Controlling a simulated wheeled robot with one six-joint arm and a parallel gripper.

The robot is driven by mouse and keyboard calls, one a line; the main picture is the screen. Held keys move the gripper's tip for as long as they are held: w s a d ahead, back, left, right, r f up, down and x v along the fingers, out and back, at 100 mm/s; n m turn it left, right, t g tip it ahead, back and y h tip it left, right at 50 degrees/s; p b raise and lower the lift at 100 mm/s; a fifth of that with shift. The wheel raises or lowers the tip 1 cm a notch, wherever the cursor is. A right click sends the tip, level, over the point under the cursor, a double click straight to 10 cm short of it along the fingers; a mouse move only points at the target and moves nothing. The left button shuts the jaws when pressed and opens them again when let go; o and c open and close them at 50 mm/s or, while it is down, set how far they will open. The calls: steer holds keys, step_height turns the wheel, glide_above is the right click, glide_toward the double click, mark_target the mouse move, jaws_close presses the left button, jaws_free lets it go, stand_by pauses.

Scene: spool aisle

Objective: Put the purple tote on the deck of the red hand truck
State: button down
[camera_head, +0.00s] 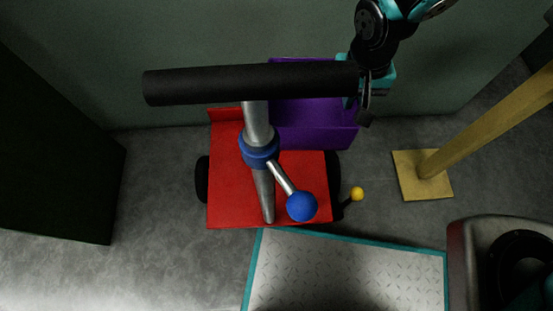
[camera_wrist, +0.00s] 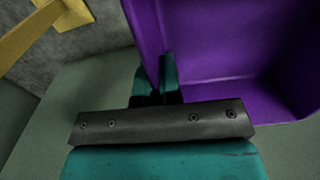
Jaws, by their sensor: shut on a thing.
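The purple tote (camera_head: 305,125) is open-topped and looks empty. In the head view it is over the back right part of the red hand truck, partly hidden by the truck's black handle bar. My gripper (camera_head: 362,95) is at the tote's right wall, shut on it. In the wrist view the tote (camera_wrist: 230,60) fills the upper right, and the teal fingers of my gripper (camera_wrist: 156,80) pinch its wall. The red deck (camera_head: 230,185) shows bare in front of the tote. I cannot tell whether the tote touches the deck.
The black handle bar (camera_head: 220,84) on a grey post with a blue collar (camera_head: 259,150) and blue knob (camera_head: 301,206) rises over the deck. A yellow post (camera_head: 480,130) stands at right. A metal plate with teal edges (camera_head: 345,270) lies in front. A dark cabinet (camera_head: 60,150) is at left.

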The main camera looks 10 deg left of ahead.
mark_target(321, 116)
steer(key=shift+n, duration=0.4)
steer(key=s+a, duration=0.3)
steer(key=s+a+f, duration=0.1)
steer(key=a, duration=0.1)
steer(key=shift+s+a, duration=0.25)
steer(key=shift+s, duration=0.1)
step_height(321, 116, down, 20)
steer(key=b, duration=1.1)
steer(key=shift+f, duration=0.1)
steer(key=c, duration=1.3)
jaws_free()
